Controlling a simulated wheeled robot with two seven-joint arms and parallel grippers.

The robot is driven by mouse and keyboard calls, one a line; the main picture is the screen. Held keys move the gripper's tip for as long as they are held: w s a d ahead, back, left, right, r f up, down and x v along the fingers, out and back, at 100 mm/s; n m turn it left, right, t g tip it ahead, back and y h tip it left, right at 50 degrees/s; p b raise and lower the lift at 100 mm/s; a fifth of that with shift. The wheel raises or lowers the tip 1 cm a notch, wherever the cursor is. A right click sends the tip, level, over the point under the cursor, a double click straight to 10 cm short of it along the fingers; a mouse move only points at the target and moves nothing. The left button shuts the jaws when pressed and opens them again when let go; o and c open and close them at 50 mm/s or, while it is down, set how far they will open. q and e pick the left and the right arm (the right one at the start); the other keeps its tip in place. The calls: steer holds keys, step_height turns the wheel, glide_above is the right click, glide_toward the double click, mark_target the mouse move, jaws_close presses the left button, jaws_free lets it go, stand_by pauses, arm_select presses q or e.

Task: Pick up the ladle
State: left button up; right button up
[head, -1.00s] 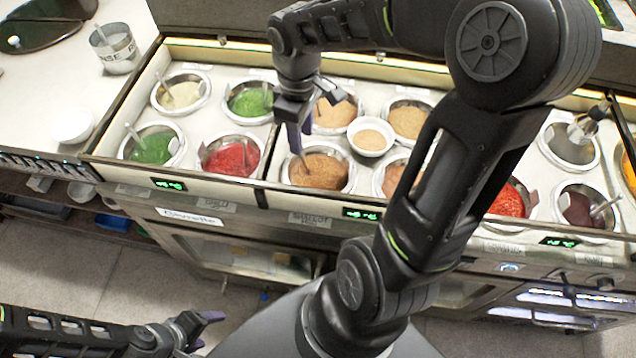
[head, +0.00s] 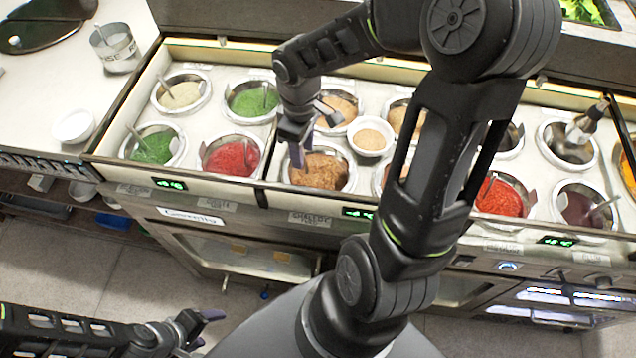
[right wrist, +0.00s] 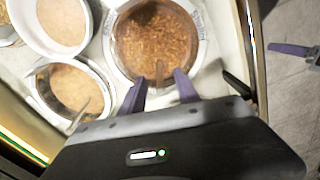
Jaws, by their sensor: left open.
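A ladle (right wrist: 160,70) stands in the well of brown sauce (head: 322,172), which also shows in the right wrist view (right wrist: 160,35). My right gripper (head: 297,158) is over the near-left part of this well, pointing down. In the head view the gripper hides most of the ladle. My left gripper (head: 212,329) is open and empty at the lower left, away from the counter.
A small white bowl (head: 370,136) sits right of the brown well. Wells of red sauce (head: 230,157) and green sauce (head: 152,146) lie to the left, several with their own ladles. A metal cup (head: 116,50) and a white bowl (head: 74,127) stand on the left counter.

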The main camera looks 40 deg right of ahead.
step_height(320, 180, down, 2)
steer(key=shift+f, duration=0.1)
steer(key=shift+c, duration=0.5)
jaws_close()
stand_by(0.5)
